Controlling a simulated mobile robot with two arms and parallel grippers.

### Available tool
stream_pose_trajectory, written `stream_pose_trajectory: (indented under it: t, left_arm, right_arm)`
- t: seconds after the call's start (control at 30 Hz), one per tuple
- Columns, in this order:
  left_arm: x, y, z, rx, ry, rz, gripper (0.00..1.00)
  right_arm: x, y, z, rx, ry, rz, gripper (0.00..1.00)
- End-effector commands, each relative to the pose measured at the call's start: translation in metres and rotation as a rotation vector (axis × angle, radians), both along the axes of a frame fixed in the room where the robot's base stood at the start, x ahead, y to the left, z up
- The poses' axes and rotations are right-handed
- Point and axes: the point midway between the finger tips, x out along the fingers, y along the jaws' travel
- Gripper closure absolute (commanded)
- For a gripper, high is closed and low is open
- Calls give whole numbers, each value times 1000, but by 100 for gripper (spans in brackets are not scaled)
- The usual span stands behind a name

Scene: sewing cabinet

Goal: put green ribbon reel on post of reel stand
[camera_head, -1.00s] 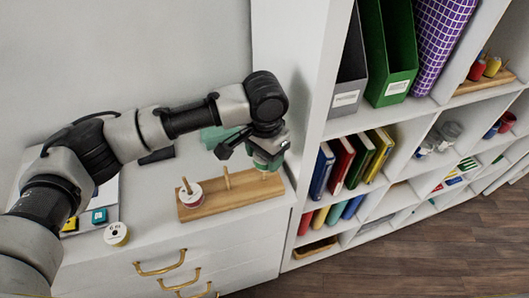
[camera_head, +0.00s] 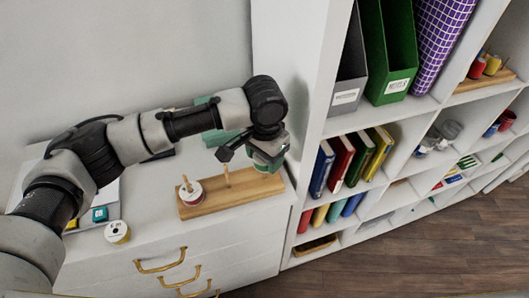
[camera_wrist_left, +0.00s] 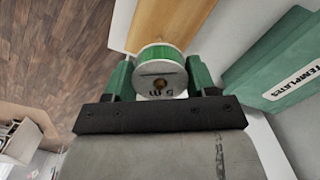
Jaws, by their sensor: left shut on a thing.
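The green ribbon reel (camera_wrist_left: 160,71), with a white printed face, sits between the green fingers of my left gripper (camera_wrist_left: 160,82), which is shut on it. In the head view the left gripper (camera_head: 264,160) and the reel are over the right end of the wooden reel stand (camera_head: 235,196). The stand's left post carries a white reel (camera_head: 191,193). Its middle post (camera_head: 227,175) is bare. The right end is largely hidden behind the reel and gripper. Brown shows in the reel's hole; I cannot tell whether that is a post. My right gripper is out of view.
A green templates box (camera_head: 222,136) stands behind the stand. The tall white shelf (camera_head: 306,150) rises close to the right of the gripper.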

Motion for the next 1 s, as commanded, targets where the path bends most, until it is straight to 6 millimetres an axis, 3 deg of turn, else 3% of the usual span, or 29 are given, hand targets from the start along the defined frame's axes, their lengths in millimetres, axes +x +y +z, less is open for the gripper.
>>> stream_pose_trajectory:
  t: [1.0]
  left_arm:
    - [0, 0, -17, 0, 0, -1, 67]
  right_arm:
    - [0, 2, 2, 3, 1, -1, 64]
